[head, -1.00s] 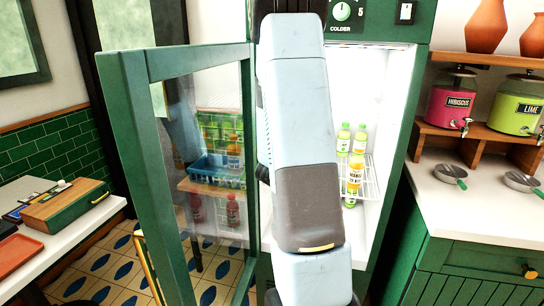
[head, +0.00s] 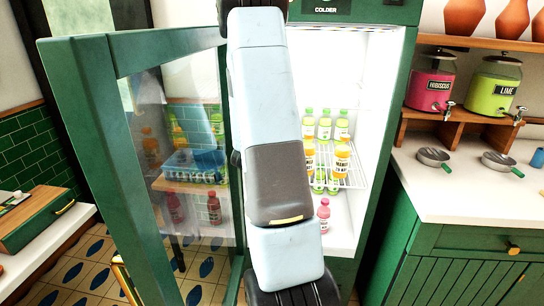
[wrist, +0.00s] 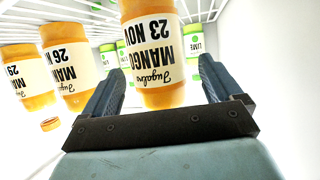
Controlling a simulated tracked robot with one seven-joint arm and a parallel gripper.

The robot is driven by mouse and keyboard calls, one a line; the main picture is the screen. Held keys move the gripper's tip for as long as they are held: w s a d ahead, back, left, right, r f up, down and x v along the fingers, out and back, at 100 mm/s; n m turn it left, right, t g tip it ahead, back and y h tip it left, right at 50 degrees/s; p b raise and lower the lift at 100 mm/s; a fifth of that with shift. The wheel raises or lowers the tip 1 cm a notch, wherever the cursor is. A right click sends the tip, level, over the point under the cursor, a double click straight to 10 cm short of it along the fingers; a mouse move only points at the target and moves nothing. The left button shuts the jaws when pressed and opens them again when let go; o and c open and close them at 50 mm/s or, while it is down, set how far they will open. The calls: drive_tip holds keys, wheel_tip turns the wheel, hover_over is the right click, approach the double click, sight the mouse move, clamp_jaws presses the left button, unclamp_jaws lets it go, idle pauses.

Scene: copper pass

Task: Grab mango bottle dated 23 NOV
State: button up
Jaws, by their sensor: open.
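In the wrist view, where labels appear upside down, my gripper (wrist: 160,90) is open. The orange mango bottle dated 23 NOV (wrist: 155,48) stands between its two fingers, with a visible gap to the left finger; contact on the right is unclear. A mango bottle dated 26 NOV (wrist: 70,68) is left of it, and another marked 29 (wrist: 22,80) is at the left edge. In the head view, mango bottles (head: 342,162) show on the wire shelf, but their dates are unreadable. My arm hides my gripper there.
Lime bottles (wrist: 196,40) stand behind the mango row. A pink bottle (head: 323,215) stands lower in the green fridge (head: 385,150). The fridge's glass door (head: 80,120) is open to the left. A white counter (head: 470,185) lies right.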

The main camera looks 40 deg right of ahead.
drive_tip(key=x, duration=0.2)
drive_tip(key=shift+d+f, duration=0.2)
drive_tip(key=shift+d, duration=0.1)
drive_tip(key=c, duration=1.3)
drive_tip(key=shift+r, duration=0.15)
drive_tip(key=shift+c, duration=0.2)
